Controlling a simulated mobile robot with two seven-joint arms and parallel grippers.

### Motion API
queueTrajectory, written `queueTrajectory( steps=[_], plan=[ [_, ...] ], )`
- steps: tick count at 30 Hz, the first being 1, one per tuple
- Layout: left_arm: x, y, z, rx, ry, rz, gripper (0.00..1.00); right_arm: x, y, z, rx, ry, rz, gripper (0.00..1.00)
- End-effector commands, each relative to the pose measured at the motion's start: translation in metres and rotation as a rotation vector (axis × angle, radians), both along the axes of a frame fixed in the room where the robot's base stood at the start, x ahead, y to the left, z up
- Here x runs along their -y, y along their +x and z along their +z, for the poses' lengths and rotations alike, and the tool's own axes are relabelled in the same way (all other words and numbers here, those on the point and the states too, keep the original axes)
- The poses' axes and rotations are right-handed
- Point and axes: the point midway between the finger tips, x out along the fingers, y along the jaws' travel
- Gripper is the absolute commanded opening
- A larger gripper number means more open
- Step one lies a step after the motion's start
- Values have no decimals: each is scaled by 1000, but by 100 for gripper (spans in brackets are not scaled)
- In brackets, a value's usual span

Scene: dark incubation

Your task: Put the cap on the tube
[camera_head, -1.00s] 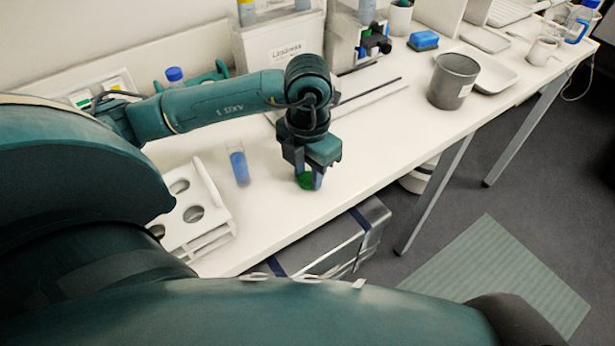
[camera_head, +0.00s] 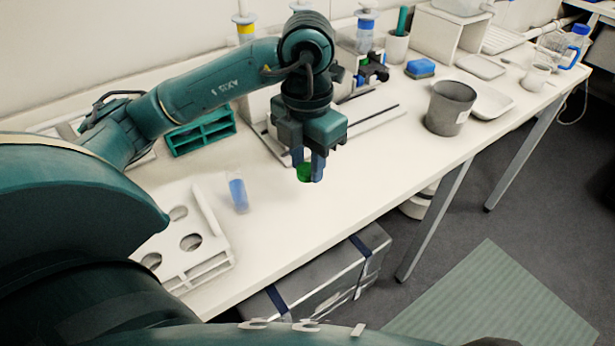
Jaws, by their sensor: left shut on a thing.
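My left gripper (camera_head: 308,168) points down over the white bench and is shut on a green cap (camera_head: 304,173). The cap shows between its fingertips and appears held above the bench top. A clear tube with blue contents (camera_head: 238,194) stands on the bench to the left of the gripper, apart from it. The tube's top shows no cap. My right gripper is not in view.
A white rack with round holes (camera_head: 215,262) is left of the tube, partly hidden by my arm. A teal rack (camera_head: 202,132) stands behind. A grey pot (camera_head: 450,108) and a blue sponge (camera_head: 420,67) are to the right. The bench's front middle is clear.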

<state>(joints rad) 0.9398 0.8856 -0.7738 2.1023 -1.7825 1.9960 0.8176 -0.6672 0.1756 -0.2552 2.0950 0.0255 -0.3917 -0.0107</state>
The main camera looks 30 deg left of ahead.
Motion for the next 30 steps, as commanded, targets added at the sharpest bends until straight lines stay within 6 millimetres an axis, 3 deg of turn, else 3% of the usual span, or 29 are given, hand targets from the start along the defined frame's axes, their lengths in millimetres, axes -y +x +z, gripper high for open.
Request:
queueTrajectory(
  steps=[17, 23, 30],
  plan=[
    [1, 0, 4, 0, -1, -68, 9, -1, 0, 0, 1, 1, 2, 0],
    [8, 2, -4, -1, -2, -459, 9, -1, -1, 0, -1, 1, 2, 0],
    [20, 5, -19, 0, -3, -1141, 9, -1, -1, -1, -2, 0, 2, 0]
  ],
)
